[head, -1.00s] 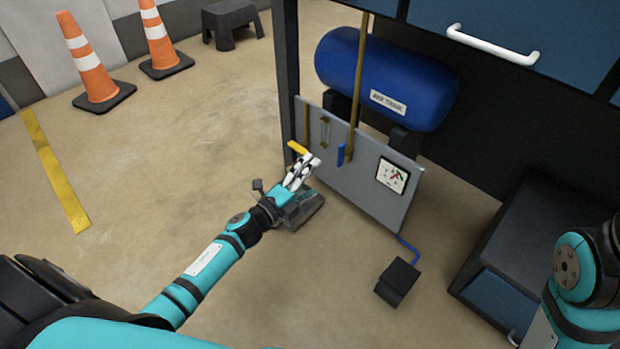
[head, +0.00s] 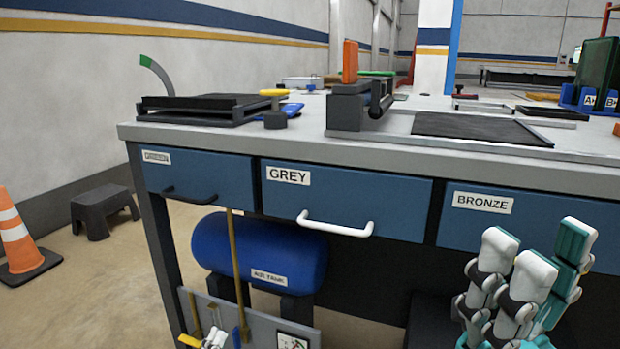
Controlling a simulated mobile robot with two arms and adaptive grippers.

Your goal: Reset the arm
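My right gripper (head: 532,258) is at the lower right of the head view, fingers pointing up and spread, in front of the BRONZE drawer (head: 480,222). It is open with nothing between its fingers. Of my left gripper (head: 214,340) only white finger parts show at the bottom edge, beside the yellow handle (head: 189,341) of the grey panel (head: 262,325). Whether it touches or holds the handle I cannot tell; the rest of the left arm is out of view.
The workbench (head: 590,150) carries black-topped fixtures. Its GREY drawer (head: 345,195) has a white handle. The blue air tank (head: 258,250) is underneath. A stool (head: 104,208) and an orange cone (head: 18,235) stand on open floor at left.

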